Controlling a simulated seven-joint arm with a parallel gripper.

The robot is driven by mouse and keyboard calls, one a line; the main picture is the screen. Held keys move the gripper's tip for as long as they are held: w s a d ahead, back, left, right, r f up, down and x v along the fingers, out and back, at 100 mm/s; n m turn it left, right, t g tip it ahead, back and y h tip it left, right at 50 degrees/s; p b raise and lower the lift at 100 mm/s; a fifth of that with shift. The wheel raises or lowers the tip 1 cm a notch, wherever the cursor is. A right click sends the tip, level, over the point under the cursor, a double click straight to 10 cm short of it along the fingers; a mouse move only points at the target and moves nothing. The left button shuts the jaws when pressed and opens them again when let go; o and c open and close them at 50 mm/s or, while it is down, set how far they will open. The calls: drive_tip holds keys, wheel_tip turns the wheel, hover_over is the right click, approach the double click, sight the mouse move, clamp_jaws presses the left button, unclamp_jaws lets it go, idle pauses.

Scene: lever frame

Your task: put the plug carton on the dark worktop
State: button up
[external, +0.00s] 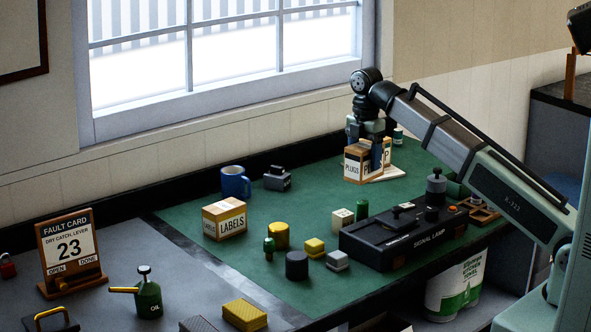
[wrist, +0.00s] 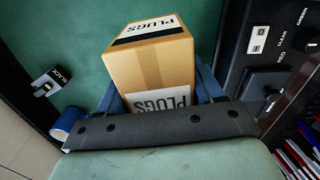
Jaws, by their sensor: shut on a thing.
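The plug carton (external: 356,164) is a tan box with dark and white PLUGS labels. In the external view it is at the far part of the green worktop, over or beside a flat white pad (external: 391,173); I cannot tell whether it is lifted clear. My gripper (external: 376,152) points down and is shut on it. In the wrist view the carton (wrist: 150,70) fills the middle, between the blue fingers. The dark worktop (external: 100,300) is the grey surface at the lower left, apart from the carton.
On the green surface (external: 300,215) stand a LABELS carton (external: 225,219), a blue mug (external: 235,182), a small grey block (external: 278,179), several small pieces and a black signal lamp box (external: 400,236). A fault card stand (external: 70,250), oil can (external: 148,296) and yellow block (external: 244,314) occupy the dark side.

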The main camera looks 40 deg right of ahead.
drive_tip(key=s+a+n, duration=0.2)
drive_tip(key=a+n, duration=0.5)
drive_tip(key=a, duration=4.6)
drive_tip(key=w+a, duration=0.7)
drive_tip(key=shift+n, duration=0.3)
drive_tip(key=shift+s+d+f, duration=0.1)
drive_tip(key=shift+d+f, duration=0.05)
drive_tip(key=shift+f, duration=2.2)
drive_tip(key=shift+s+d+f, duration=0.1)
drive_tip(key=shift+d+f, duration=0.05)
drive_tip(key=shift+f, duration=2.15)
drive_tip(key=shift+f, duration=0.15)
drive_tip(key=o, duration=1.2)
drive_tip(key=shift+o, duration=0.2)
